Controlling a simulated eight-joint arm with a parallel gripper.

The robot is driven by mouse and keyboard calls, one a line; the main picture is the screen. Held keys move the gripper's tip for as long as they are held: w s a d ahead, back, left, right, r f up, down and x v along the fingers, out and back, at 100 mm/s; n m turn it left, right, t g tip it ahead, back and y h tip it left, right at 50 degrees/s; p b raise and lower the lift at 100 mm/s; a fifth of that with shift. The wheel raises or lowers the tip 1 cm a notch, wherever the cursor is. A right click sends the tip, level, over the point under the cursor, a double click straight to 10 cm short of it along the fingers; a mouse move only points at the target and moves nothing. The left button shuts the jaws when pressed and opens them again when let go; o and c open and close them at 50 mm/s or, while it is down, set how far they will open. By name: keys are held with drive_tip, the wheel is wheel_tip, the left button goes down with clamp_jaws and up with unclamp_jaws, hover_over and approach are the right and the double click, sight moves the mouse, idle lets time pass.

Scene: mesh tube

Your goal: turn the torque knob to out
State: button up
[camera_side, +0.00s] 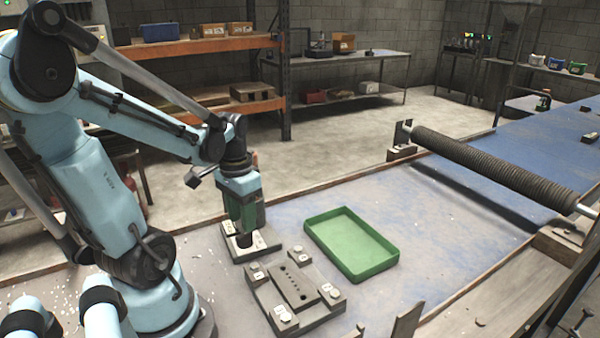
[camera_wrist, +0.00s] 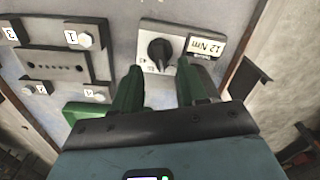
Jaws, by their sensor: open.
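The torque knob (camera_wrist: 159,50) is a round black knob on a pale plate (camera_wrist: 146,30), seen in the wrist view. Beside it is a label (camera_wrist: 207,47) reading "12 Nm". Small marks surround the knob, too small to read, and I cannot tell which one it points at. My gripper (camera_wrist: 157,72) has two green fingers standing apart, with the knob ahead of the gap between them. In the side view my gripper (camera_side: 245,222) points down over the pale plate, and the knob there is a dark shape just under the fingers. I cannot tell whether they touch it.
A grey fixture (camera_side: 293,291) with holes and numbered corner pads lies in front of the plate. A green tray (camera_side: 350,267) sits to the right. A dark ribbed roller (camera_side: 490,168) spans the blue table further right. Bench between tray and roller is clear.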

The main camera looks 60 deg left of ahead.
sight(244, 234)
drive_tip(key=shift+f, duration=2)
clamp_jaws()
